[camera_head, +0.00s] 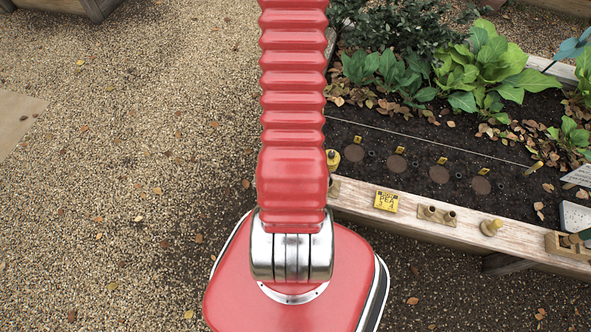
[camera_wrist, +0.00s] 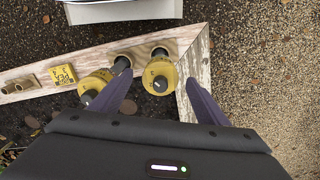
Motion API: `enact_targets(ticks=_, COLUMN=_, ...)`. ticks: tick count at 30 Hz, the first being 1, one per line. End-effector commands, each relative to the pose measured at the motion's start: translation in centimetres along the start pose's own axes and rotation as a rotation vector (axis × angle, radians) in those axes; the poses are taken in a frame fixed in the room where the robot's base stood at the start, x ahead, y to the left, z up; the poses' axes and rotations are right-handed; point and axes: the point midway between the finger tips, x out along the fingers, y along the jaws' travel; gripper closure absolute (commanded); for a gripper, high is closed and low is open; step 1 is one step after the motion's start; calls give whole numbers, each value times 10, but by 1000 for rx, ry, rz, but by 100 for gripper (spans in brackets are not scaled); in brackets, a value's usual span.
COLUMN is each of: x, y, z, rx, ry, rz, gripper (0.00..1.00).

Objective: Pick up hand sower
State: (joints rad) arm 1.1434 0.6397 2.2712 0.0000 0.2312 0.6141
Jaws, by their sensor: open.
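Two similar yellow hand sowers with dark knobs stand side by side on the bed's wooden rim, in the wrist view. The right sower (camera_wrist: 160,70) is near the rim's corner; the left sower (camera_wrist: 97,84) is beside it. In the head view one yellow sower (camera_head: 332,157) shows just right of my arm; the other is probably hidden behind it. My gripper (camera_wrist: 158,78) is open, its dark fingers pointing toward the rim. The right sower appears between the fingertips; the left sower is outside, partly behind the left finger. I cannot tell whether the fingers touch either.
Soil and leafy plants (camera_head: 490,65) lie behind.

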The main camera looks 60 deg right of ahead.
Motion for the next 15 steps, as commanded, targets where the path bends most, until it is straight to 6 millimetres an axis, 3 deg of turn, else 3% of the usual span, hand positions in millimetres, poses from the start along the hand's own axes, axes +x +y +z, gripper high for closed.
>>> enact_targets(ticks=6, x=21, y=0, z=0, rx=0, ry=-2, rz=1, gripper=31)
enact_targets(ticks=15, x=28, y=0, z=0, rx=1, ry=0, rz=0, gripper=31)
